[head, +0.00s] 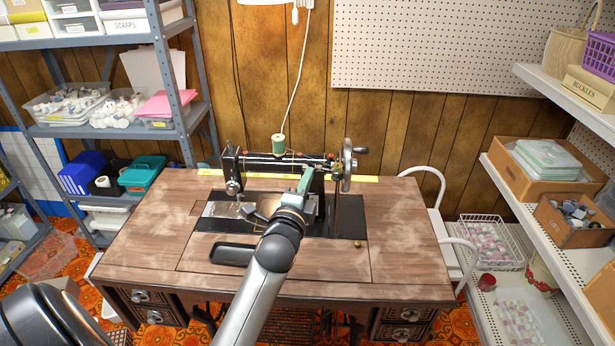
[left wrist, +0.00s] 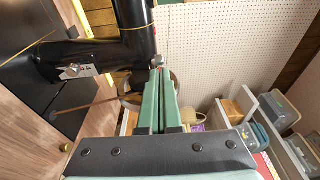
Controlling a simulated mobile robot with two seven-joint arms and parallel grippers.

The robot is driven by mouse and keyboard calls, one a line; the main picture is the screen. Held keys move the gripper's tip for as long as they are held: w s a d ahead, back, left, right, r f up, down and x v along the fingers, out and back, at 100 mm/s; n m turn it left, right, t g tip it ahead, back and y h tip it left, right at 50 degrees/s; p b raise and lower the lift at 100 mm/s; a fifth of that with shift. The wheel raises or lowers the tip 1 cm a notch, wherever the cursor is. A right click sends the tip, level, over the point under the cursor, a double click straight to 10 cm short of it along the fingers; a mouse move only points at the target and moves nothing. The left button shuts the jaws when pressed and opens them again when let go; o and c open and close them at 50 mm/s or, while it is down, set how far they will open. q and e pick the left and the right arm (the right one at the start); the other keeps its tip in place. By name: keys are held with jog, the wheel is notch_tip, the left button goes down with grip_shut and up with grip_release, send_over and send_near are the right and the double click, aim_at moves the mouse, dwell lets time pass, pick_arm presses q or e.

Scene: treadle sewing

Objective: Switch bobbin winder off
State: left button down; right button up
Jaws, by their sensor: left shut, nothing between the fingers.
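The black treadle sewing machine (head: 262,161) stands on the wooden table, with a green thread spool (head: 278,146) on top and a metal handwheel (head: 347,166) at its right end. The bobbin winder is too small to make out clearly in the head view, and my gripper hides part of the machine's pillar. My left gripper (head: 306,174) has its green fingers shut and empty in front of the pillar. In the left wrist view the shut fingertips (left wrist: 159,74) are close to a small metal knob (left wrist: 156,67) beside the black machine body (left wrist: 137,35); contact cannot be told. My right gripper is not in view.
The wooden sewing table (head: 140,230) has bare top on both sides of the machine. A black oblong piece (head: 232,254) lies at its front. A loaded shelf rack (head: 170,75) stands left; white shelves (head: 505,165) with boxes stand right. A pegboard (head: 440,45) hangs behind.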

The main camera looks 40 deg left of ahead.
pick_arm(q)
jog(key=h+p, duration=0.1)
jog(key=a+m+h+p, duration=0.1)
jog(key=p, duration=0.1)
jog(key=a+m+h+p, duration=0.1)
jog(key=shift+r+t+h, duration=0.25)
jog(key=shift+t+h, duration=0.05)
jog(key=shift+t, duration=0.1)
jog(key=shift+w+a+p, duration=0.1)
jog(key=shift+a+p, duration=0.15)
jog(key=shift+p, duration=0.25)
jog(key=shift+a+f, duration=0.2)
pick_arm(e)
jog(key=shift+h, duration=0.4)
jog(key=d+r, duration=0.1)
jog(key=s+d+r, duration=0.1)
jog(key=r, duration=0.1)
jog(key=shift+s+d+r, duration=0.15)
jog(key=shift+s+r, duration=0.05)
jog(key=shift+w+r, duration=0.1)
